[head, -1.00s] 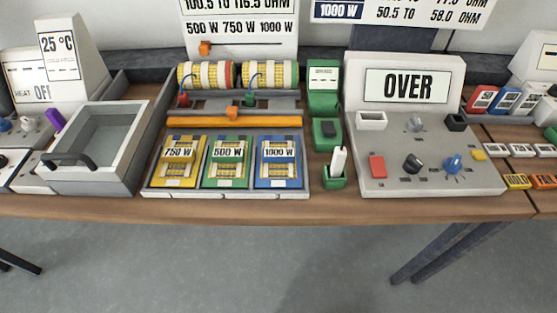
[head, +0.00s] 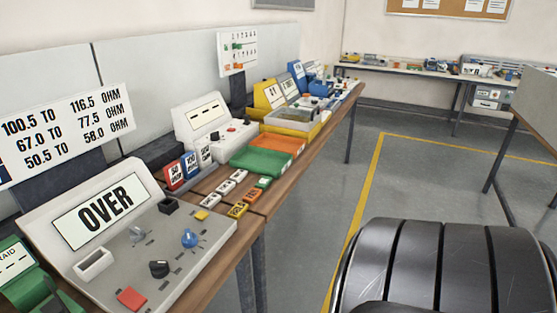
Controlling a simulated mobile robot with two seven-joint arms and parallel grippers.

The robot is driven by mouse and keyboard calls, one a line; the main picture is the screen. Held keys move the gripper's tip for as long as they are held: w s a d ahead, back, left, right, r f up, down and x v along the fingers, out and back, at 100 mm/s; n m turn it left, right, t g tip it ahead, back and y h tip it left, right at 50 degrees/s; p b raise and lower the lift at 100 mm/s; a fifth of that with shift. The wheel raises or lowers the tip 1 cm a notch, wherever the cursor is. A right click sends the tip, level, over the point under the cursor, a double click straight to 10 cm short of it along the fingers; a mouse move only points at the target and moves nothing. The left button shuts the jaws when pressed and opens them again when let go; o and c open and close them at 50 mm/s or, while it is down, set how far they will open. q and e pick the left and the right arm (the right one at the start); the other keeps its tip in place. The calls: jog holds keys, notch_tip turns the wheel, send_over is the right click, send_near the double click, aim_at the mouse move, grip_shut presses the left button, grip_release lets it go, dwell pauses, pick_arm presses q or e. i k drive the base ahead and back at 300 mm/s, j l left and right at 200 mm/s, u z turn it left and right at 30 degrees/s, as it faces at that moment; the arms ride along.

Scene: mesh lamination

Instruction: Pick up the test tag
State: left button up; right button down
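Several small tags or labelled blocks lie on the bench right of the meter box. They include white ones (head: 223,187), a yellow one (head: 237,210), an orange one (head: 251,195) and a green one (head: 263,183). Their print is too small to tell which is the test tag. The grey meter box (head: 135,245) reads OVER and has a red button, a yellow button and knobs. Neither of my grippers is in view. A dark ribbed part, apparently of my own arm, fills the bottom right.
Red, blue and white upright cards (head: 190,166) stand behind the tags. Green (head: 252,160) and orange (head: 279,145) trays lie farther along, before a yellow bin (head: 290,122). Open grey floor (head: 320,220) with a yellow line lies right of the bench (head: 255,217).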

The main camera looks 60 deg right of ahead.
aim_at(265, 182)
jog(key=l+z, duration=0.15)
jog(key=z, duration=1.75)
